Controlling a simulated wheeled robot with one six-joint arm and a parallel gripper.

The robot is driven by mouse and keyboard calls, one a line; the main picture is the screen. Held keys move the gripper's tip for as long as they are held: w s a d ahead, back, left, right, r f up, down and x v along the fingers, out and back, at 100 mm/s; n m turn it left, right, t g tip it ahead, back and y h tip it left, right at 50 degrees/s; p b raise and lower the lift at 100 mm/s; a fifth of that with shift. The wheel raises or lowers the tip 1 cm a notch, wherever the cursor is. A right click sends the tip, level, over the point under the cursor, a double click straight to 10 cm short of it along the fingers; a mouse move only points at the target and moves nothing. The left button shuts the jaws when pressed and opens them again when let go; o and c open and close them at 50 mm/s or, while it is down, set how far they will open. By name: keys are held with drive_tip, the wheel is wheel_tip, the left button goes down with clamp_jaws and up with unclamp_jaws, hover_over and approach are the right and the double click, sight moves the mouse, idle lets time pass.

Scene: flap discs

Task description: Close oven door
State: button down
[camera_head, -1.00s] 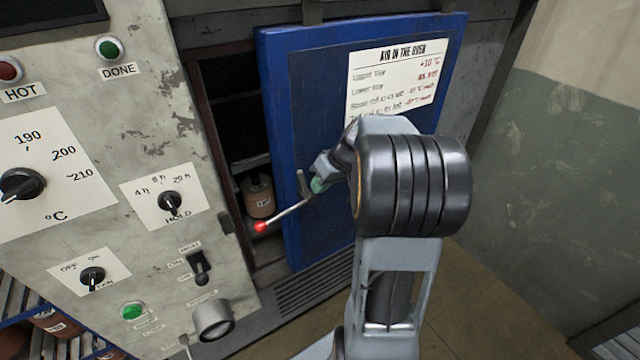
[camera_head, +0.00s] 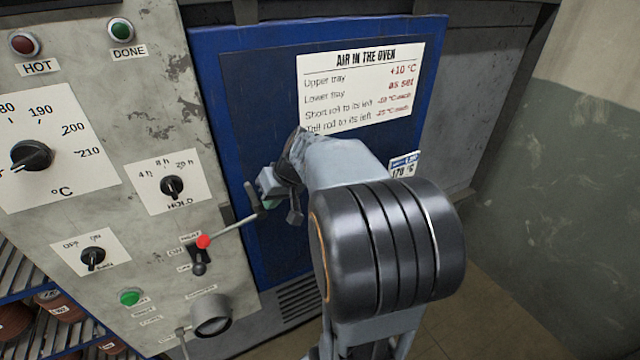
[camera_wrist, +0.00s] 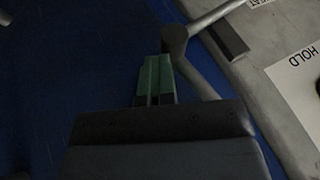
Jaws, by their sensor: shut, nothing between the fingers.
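The blue oven door (camera_head: 260,110) lies across the oven opening, and the inside of the oven is hidden behind it. Its left edge meets the grey control panel. The door handle (camera_head: 228,229), a metal lever with a red knob, reaches left over the panel edge. My gripper (camera_head: 268,203) is at the lever's pivot end, its green fingertips shut with nothing between them. In the wrist view the green fingers (camera_wrist: 154,78) point at the dark round pivot of the handle (camera_wrist: 174,40) against the blue door; whether they touch it I cannot tell.
The control panel (camera_head: 100,90) with knobs, buttons and switches stands left of the door. A rack with brown rolls (camera_head: 55,300) is at the lower left. The floor (camera_head: 500,310) on the right is clear, before a wall (camera_head: 570,170).

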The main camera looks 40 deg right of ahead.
drive_tip(key=shift+a, duration=0.15)
drive_tip(key=s+d+r, duration=0.5)
drive_tip(key=d+r, duration=0.2)
drive_tip(key=r, duration=0.3)
drive_tip(key=shift+b, duration=0.3)
